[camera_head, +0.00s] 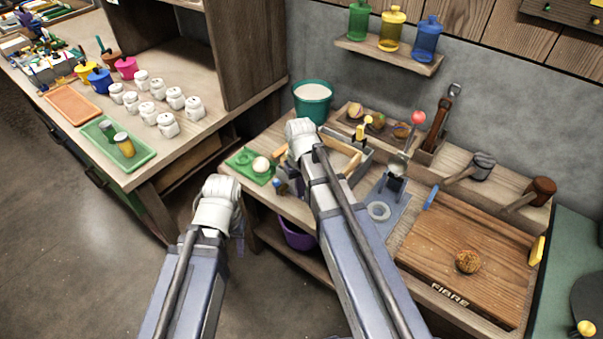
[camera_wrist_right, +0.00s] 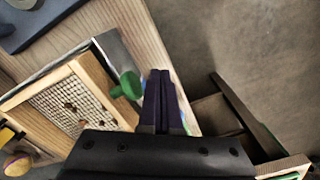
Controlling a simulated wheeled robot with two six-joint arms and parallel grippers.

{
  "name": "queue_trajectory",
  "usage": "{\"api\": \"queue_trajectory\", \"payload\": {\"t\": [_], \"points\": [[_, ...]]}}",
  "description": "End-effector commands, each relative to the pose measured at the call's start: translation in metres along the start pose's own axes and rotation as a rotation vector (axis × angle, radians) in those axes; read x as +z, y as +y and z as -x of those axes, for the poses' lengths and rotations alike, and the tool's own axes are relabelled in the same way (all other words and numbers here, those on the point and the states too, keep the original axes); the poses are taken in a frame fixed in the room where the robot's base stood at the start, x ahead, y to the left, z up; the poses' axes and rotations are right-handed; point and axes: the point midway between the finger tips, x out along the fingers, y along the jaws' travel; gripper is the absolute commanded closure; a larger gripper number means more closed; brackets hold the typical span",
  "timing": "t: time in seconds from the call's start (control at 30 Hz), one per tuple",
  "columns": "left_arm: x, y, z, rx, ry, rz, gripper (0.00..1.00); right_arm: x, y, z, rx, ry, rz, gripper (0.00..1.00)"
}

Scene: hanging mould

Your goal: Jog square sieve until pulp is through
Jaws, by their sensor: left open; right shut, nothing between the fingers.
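The square sieve (camera_wrist_right: 75,104) has a pale wooden frame and a wire mesh, with a few brown lumps on the mesh. It sits in a grey metal-edged tray (camera_wrist_right: 118,57); in the head view the sieve (camera_head: 341,157) is partly hidden behind my right arm. My right gripper (camera_wrist_right: 161,78) is shut and empty, beside the tray near a green knob (camera_wrist_right: 126,87). I cannot tell whether it touches the knob. My left gripper (camera_head: 239,243) hangs open and empty in front of the bench's left end, apart from the sieve; its fingers show only slightly.
A green tray with a pale ball (camera_head: 261,164) lies left of the sieve, and a teal bucket (camera_head: 313,102) stands behind. A lever press (camera_head: 397,170) and a wooden FIBRE board (camera_head: 465,262) are to the right. A purple bucket (camera_head: 297,236) sits on the lower shelf.

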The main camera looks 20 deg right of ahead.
Motion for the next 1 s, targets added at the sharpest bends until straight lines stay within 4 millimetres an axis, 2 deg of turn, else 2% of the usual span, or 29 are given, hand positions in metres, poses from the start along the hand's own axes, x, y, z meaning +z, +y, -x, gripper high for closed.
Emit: {"api": "queue_trajectory", "payload": {"t": [0.03, 0.1, 0.47, 1.0], "points": [[0.001, -0.001, 0.013, 0.000, 0.000, 0.000, 0.50, 0.002, -0.002, 0.013, 0.000, 0.000, 0.001, 1.00], [0.001, -0.002, 0.023, 0.000, 0.000, 0.000, 0.50, 0.004, -0.005, 0.024, 0.000, 0.000, 0.001, 1.00], [0.004, -0.007, 0.069, 0.000, 0.000, 0.000, 0.50, 0.013, -0.021, 0.069, 0.000, 0.000, 0.001, 1.00], [0.004, -0.006, 0.068, 0.000, 0.000, 0.000, 0.50, 0.013, -0.022, 0.068, 0.000, 0.000, 0.000, 1.00]]}}
